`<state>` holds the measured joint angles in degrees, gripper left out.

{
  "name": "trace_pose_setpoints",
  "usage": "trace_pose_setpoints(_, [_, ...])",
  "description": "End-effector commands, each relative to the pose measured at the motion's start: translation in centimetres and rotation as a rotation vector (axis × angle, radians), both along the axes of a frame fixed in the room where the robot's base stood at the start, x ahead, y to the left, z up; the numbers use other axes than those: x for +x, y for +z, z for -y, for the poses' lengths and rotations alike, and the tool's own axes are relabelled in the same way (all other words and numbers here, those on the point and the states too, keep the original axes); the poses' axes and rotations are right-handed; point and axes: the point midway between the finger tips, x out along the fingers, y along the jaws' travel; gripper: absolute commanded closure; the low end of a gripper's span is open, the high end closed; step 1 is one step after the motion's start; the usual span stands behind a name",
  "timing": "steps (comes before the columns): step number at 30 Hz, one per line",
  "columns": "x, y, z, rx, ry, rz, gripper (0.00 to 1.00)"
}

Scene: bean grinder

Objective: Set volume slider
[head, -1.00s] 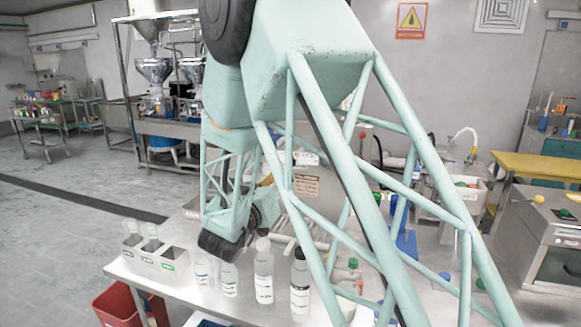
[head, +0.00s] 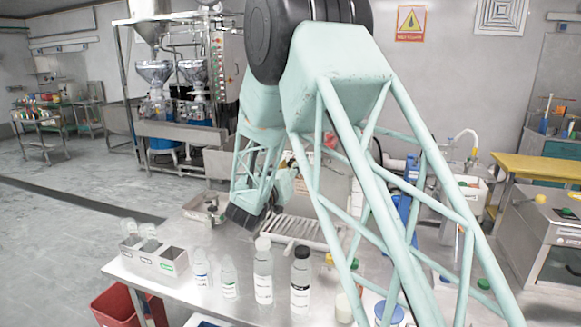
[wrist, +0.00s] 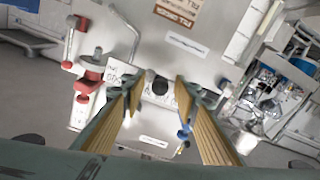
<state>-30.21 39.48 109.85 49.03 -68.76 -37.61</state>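In the wrist view my gripper (wrist: 154,92) is open, with its two yellow-brown ribbed fingers spread apart. A dark round knob (wrist: 158,80) on a pale grey machine panel (wrist: 215,30) shows in the gap between the fingers. I cannot tell if this knob is the volume slider, or whether the fingers touch the panel. A white label with writing (wrist: 118,70) is by the left finger. In the head view my arm hides the fingertips and most of the machine.
Red-handled fittings (wrist: 88,82) stand left of the fingers in the wrist view. In the head view, bottles (head: 263,270) and a grey tray with compartments (head: 152,255) stand on the metal table's front left. A ribbed rack (head: 295,228) lies behind the bottles.

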Motion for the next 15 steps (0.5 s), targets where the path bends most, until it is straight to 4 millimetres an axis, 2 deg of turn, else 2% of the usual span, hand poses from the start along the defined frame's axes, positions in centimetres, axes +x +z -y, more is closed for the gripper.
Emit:
trace_pose_setpoints(12, [0.32,0.00,0.06,-0.001,0.001,-0.001,0.72])
trace_pose_setpoints(15, [0.32,0.00,0.06,0.000,0.001,0.000,0.81])
